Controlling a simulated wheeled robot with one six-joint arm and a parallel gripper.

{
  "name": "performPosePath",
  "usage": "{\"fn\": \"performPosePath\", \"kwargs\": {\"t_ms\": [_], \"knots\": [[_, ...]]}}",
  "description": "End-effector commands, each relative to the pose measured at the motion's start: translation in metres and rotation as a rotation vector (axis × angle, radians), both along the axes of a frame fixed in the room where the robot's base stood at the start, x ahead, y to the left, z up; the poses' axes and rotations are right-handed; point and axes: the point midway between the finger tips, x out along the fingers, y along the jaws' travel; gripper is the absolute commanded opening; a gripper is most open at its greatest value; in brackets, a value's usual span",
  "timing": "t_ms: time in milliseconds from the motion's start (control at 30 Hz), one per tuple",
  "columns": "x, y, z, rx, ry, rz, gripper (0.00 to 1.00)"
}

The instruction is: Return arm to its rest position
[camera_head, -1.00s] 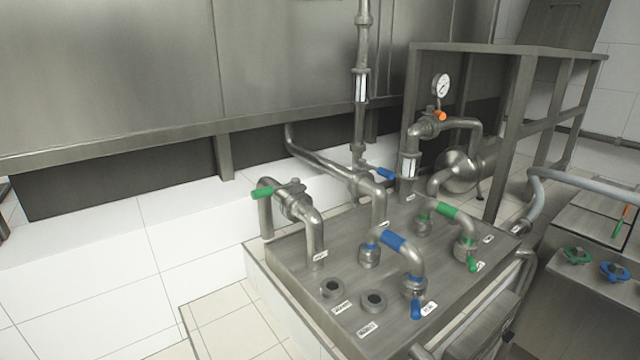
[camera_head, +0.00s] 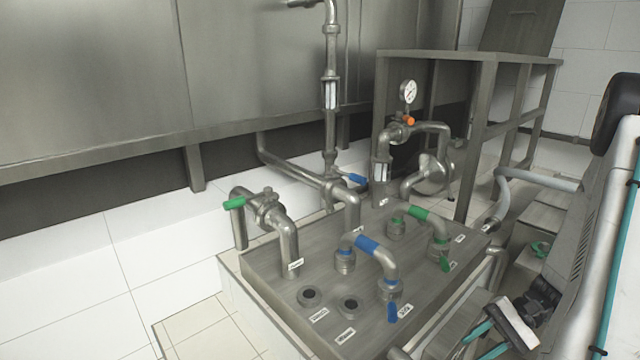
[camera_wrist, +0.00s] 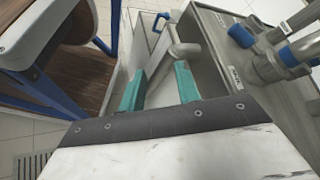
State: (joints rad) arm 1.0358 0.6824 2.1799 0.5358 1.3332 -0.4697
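My gripper (camera_head: 474,346) is at the lower right of the head view, beside the right edge of the metal manifold block (camera_head: 370,335). Part of my white arm fills the right edge of that view. In the wrist view, the two teal fingers of my gripper (camera_wrist: 161,72) stand apart with nothing held between them. A bent metal pipe (camera_wrist: 184,50) shows just beyond the fingers; I cannot tell how far off it is.
On the block, a blue-banded bent pipe (camera_head: 388,268), a green-banded pipe (camera_head: 440,228) and a green-handled valve (camera_head: 266,208) rise upward. A metal frame (camera_head: 470,140) stands behind. In the wrist view, a blue-legged wooden piece (camera_wrist: 75,65) is at the left.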

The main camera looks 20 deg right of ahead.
Motion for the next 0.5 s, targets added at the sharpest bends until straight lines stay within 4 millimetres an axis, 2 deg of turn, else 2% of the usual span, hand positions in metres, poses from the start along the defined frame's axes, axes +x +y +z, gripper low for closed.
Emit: {"fn": "performPosePath", "kwargs": {"t_ms": [33, 200, 500], "knots": [[0.003, 0.009, 0.019, -0.049, 0.016, 0.054, 0.33], [0.004, 0.037, 0.068, -0.218, 0.074, 0.207, 0.33], [-0.006, 0.089, 0.143, -0.544, 0.065, 0.429, 0.33]]}}
